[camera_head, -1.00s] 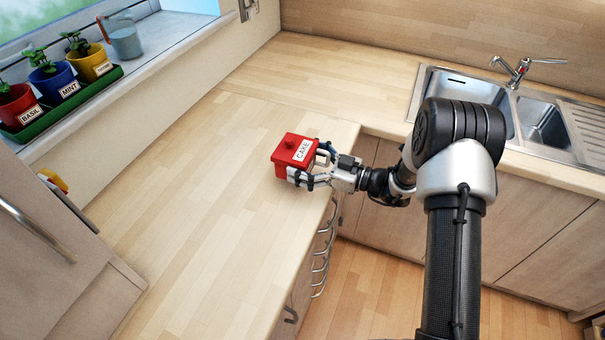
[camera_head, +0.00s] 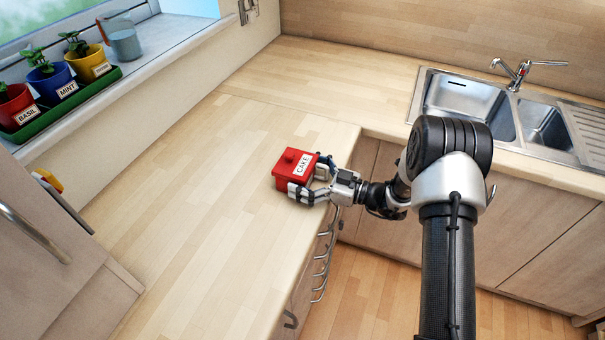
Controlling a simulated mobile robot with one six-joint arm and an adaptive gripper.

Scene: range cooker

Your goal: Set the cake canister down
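The cake canister (camera_head: 289,168) is a small red box with a knobbed lid and a white "CAKE" label. It stands upright at the right edge of the wooden counter, and its base looks level with or very close to the counter top. My gripper (camera_head: 312,178) reaches it from the right, with one finger along its near side and another by its far right side. The fingers are around the canister, but I cannot tell whether they still press on it. Its underside and right side are partly hidden.
The wooden counter (camera_head: 200,200) is wide and clear left of the canister. Drawer handles line its front edge. A sink (camera_head: 465,95) is at the back right. Potted herbs in a green tray (camera_head: 75,100) and a jug (camera_head: 124,40) stand on the windowsill.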

